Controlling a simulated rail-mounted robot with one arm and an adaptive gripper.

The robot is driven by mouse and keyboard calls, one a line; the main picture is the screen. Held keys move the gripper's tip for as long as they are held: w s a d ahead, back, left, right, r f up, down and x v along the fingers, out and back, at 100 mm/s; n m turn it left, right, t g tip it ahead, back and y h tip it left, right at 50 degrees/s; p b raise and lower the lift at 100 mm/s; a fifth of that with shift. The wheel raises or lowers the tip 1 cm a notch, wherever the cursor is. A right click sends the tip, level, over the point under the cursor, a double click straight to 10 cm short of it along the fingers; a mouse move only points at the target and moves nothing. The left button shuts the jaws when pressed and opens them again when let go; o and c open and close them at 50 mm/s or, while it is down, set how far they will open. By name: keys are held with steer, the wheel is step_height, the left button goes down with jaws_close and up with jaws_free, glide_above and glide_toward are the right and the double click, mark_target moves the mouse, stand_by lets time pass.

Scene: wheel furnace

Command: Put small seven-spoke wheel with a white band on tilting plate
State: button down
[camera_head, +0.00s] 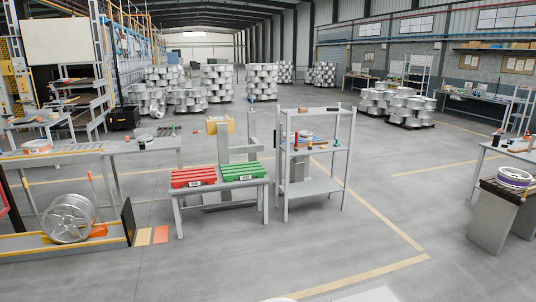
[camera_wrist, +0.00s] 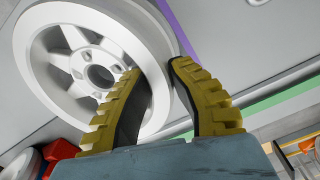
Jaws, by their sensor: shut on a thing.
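In the wrist view my gripper (camera_wrist: 157,70), with two yellow ridged fingers, is shut on the rim of a pale wheel (camera_wrist: 60,72). One finger lies across the wheel's face, the other outside its rim. The wheel shows several spokes, a hub with bolt holes and a whitish outer rim; the left finger hides part of it. In the head view my gripper is not seen. I cannot tell which thing is the tilting plate.
A large silver wheel (camera_head: 69,218) stands on a low yellow-edged platform at the left. A table holds a red crate (camera_head: 193,177) and a green crate (camera_head: 240,172). A shelf rack (camera_head: 316,187) stands beside it. The floor at centre right is clear.

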steer(key=shift+f+b, duration=1)
steer(key=shift+f, duration=0.45)
stand_by(0.6)
steer(key=c, duration=1)
jaws_free()
steer(key=shift+c, duration=0.2)
steer(key=shift+r, duration=0.1)
steer(key=shift+r, duration=5.9)
